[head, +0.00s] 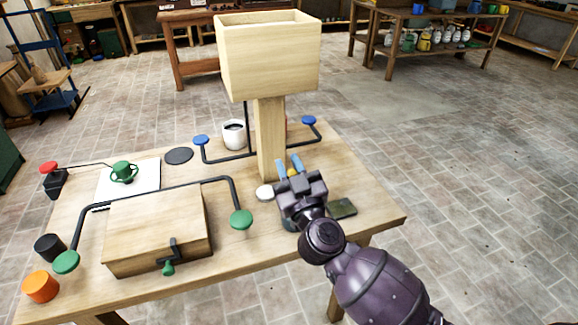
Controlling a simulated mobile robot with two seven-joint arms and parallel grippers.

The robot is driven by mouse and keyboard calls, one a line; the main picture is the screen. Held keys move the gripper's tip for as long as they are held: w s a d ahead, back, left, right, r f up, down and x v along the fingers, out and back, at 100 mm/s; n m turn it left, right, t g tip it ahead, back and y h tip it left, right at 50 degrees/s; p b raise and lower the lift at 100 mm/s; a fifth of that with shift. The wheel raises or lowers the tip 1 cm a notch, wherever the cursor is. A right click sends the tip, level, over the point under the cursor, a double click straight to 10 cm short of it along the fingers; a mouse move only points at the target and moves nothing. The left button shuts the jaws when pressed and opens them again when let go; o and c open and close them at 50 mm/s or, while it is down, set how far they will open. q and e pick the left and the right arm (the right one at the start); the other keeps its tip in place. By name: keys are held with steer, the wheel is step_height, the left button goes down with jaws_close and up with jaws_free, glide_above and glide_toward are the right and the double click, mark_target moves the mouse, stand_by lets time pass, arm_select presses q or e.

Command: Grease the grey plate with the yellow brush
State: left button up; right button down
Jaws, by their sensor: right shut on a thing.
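My right gripper (288,167) reaches in from the lower right over the table, its blue fingertips near the wooden post. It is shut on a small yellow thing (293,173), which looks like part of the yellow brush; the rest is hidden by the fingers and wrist. A flat dark grey disc (179,155), which looks like the grey plate, lies on the table to the left of the post. The gripper is well to the right of this disc and apart from it. My left gripper is not in view.
A wooden post carries a large hopper box (267,65) mid-table. A wooden box (155,235) with a black bar handle stands front left. A white mug (234,134), white disc (265,192) and dark green block (342,208) are nearby.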

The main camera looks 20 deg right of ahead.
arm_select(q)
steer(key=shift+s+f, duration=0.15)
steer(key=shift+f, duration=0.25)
arm_select(e)
steer(key=shift+f, duration=0.7)
stand_by(0.9)
step_height(320, 180, up, 2)
steer(key=shift+r+p, duration=0.2)
steer(key=shift+p, duration=0.85)
steer(key=shift+r, duration=0.2)
steer(key=shift+r+p, duration=0.4)
steer(key=shift+p, duration=0.45)
steer(key=shift+r+p, duration=0.75)
steer(key=shift+p, duration=0.25)
steer(key=shift+r+p, duration=0.6)
steer(key=shift+p, duration=0.2)
steer(key=shift+r+p, duration=0.45)
steer(key=shift+p, duration=0.25)
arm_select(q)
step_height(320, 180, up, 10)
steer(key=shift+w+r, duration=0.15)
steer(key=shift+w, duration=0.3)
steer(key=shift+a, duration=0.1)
